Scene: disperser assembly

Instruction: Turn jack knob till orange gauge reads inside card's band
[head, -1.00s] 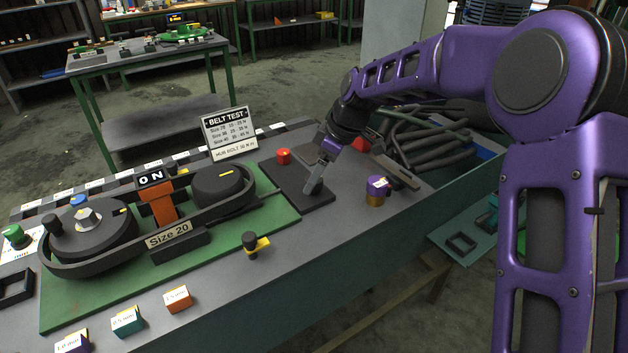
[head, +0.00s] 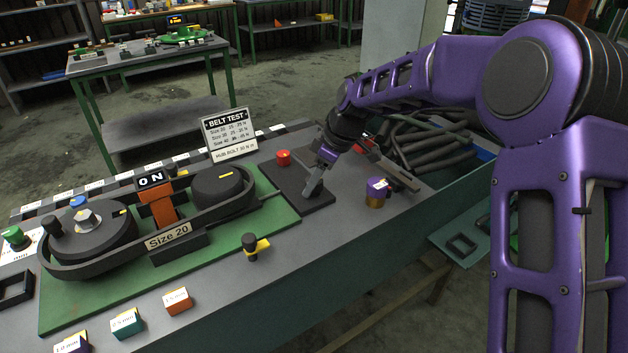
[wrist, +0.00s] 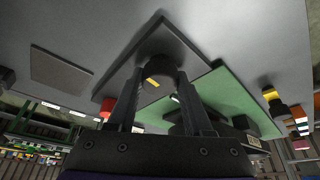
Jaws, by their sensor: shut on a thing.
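My gripper (head: 314,186) reaches down over a dark square plate (head: 287,203) to the right of the belt rig. In the wrist view its fingers (wrist: 161,88) are shut on a round black knob (wrist: 160,68) with a yellow mark. The fingers mostly hide this knob in the head view. The orange gauge (head: 157,207) stands at the belt, and its black display (head: 150,180) reads "0 N". The white "BELT TEST" card (head: 229,136) stands behind the rig. Its size bands are too small to read surely. The belt (head: 205,222) runs around two dark pulleys and a label reads "Size 20".
A red button (head: 283,158) and a purple-and-gold cylinder (head: 377,193) flank my gripper. Black belts (head: 425,150) fill a bin at the back right. A black-and-yellow knob (head: 252,246) and small labelled blocks (head: 177,301) stand at the front. Bare bench lies between them.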

